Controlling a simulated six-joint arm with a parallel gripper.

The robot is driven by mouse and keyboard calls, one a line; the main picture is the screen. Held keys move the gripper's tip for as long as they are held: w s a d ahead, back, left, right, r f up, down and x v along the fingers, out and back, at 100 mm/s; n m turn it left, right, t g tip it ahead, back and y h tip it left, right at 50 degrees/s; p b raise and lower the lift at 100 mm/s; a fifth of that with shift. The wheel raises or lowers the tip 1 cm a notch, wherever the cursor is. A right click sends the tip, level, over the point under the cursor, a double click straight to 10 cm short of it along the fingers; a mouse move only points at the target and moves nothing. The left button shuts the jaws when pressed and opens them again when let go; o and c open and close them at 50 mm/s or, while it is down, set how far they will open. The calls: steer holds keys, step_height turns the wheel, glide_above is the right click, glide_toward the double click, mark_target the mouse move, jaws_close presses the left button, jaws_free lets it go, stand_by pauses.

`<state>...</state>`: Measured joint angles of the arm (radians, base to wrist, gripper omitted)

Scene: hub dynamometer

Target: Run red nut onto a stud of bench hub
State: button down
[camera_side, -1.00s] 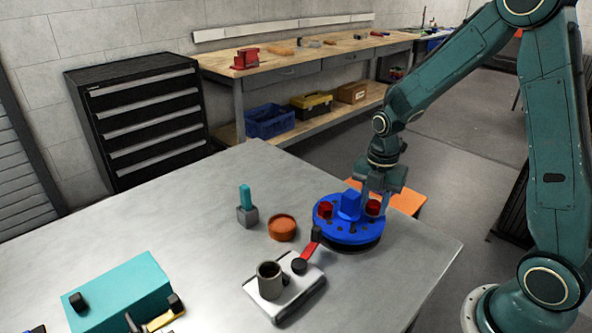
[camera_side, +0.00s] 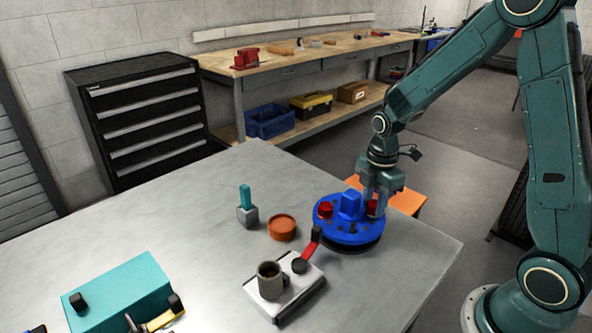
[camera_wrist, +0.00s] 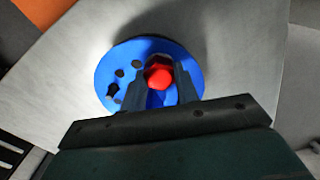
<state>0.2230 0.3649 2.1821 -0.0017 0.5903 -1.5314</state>
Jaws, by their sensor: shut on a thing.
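The bench hub (camera_side: 345,231) is a blue disc with a raised blue block in its middle, standing on the table; it also shows in the wrist view (camera_wrist: 107,75). A red nut (camera_side: 372,207) sits at the hub's right side, between my fingers. In the wrist view the red nut (camera_wrist: 158,74) shows between the two fingertips. My gripper (camera_side: 376,204) points down over the hub and is shut on this nut. The stud under it is hidden. A second red nut (camera_side: 325,209) sits on the hub's left side, apart from my gripper.
A red-handled device on a white base (camera_side: 303,287) with a grey cup (camera_side: 269,282) stands in front of the hub. An orange round dish (camera_side: 282,228) and a teal-handled tool in a grey block (camera_side: 246,210) stand left. A teal box (camera_side: 120,295) is front left.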

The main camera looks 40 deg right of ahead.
steer(key=m, duration=0.4)
steer(key=shift+s+d+f+m, duration=0.1)
steer(key=shift+s+m, duration=0.15)
steer(key=shift+m, duration=0.15)
steer(key=m, duration=0.4)
steer(key=shift+m, duration=0.3)
steer(key=m, duration=0.4)
steer(key=shift+f+m, duration=0.1)
steer(key=shift+m, duration=2.2)
steer(key=c, duration=1.2)
jaws_free()
steer(key=shift+w, duration=0.1)
